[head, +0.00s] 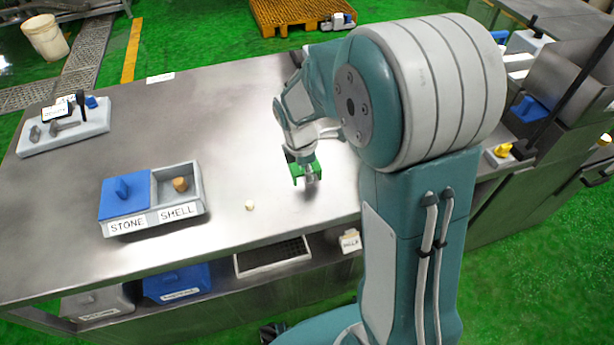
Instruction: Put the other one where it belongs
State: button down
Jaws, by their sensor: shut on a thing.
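A grey two-part box (203,201) stands on the steel table. Its left compartment, labelled STONE, has a blue lid (126,201) with a knob. Its right compartment, labelled SHELL, is open and holds a small orange-brown piece (180,184). A small cream piece (249,205) lies on the bare table between the box and my gripper. My gripper (309,182), with green parts, is low over the table to the right of the cream piece and apart from it. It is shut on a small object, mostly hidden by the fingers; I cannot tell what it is.
A pale tray (64,131) with tools and a blue item stands at the table's left end. Below are a blue-lidded bin (176,284) and a white-rimmed grid tray (273,258). Machinery (568,88) stands at the right. The table's middle is mostly clear.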

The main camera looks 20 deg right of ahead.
notch_tip(320, 180, down, 2)
jog(key=shift+a+f, duration=0.15)
jog(key=shift+f, duration=0.1)
jog(key=shift+a, duration=0.4)
jog(key=c, duration=0.5)
grip_release()
jog(key=shift+d+f, duration=0.1)
jog(key=shift+d, duration=0.1)
jog(key=shift+c, duration=0.2)
jog(key=shift+d, duration=0.15)
